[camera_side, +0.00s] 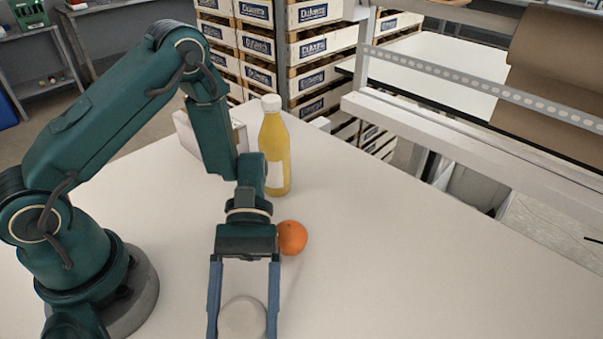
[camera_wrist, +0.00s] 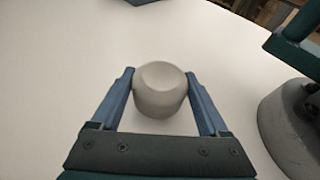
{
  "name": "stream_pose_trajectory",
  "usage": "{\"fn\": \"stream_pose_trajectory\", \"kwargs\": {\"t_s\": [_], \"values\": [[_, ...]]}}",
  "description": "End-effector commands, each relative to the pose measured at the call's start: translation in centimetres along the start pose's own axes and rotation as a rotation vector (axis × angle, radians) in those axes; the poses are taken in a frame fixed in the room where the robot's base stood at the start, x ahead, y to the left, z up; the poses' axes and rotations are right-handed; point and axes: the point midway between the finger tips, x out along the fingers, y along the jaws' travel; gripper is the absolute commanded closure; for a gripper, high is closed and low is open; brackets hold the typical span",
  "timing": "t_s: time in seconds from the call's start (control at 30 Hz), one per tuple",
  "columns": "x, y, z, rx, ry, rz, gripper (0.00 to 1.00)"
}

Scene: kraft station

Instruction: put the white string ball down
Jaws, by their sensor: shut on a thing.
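The white string ball (camera_side: 242,318) is a pale, rounded thing between the two blue fingers of my gripper (camera_side: 242,322), low in the side view. In the wrist view the ball (camera_wrist: 160,90) sits between the fingertips of my gripper (camera_wrist: 161,88) and shows a flattened, slightly dished face. My gripper is shut on it. The lower part of the ball is cut off by the frame edge in the side view. I cannot tell whether it touches the table.
The white table (camera_side: 400,250) is clear to the right. An orange (camera_side: 292,237) lies just behind my gripper. A yellow juice bottle (camera_side: 274,148) stands farther back, with a pale box (camera_side: 210,135) to its left. Stacked crates (camera_side: 300,50) stand beyond the table.

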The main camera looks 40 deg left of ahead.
Motion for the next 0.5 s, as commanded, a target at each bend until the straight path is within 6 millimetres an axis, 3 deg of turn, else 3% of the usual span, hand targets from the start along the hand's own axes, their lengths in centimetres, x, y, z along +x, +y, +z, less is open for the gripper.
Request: {"fn": "stream_pose_trajectory", "kwargs": {"t_s": [0.13, 0.17, 0.2, 0.5], "values": [[0.11, 0.01, -0.3, 0.0, -0.001, 0.0, 0.79], [0.1, 0.02, -0.3, 0.001, 0.0, 0.0, 0.14], [0.09, 0.02, -0.29, 0.001, 0.0, 0.0, 0.0], [0.03, 0.01, -0.1, 0.001, 0.0, 0.0, 0.0]]}}
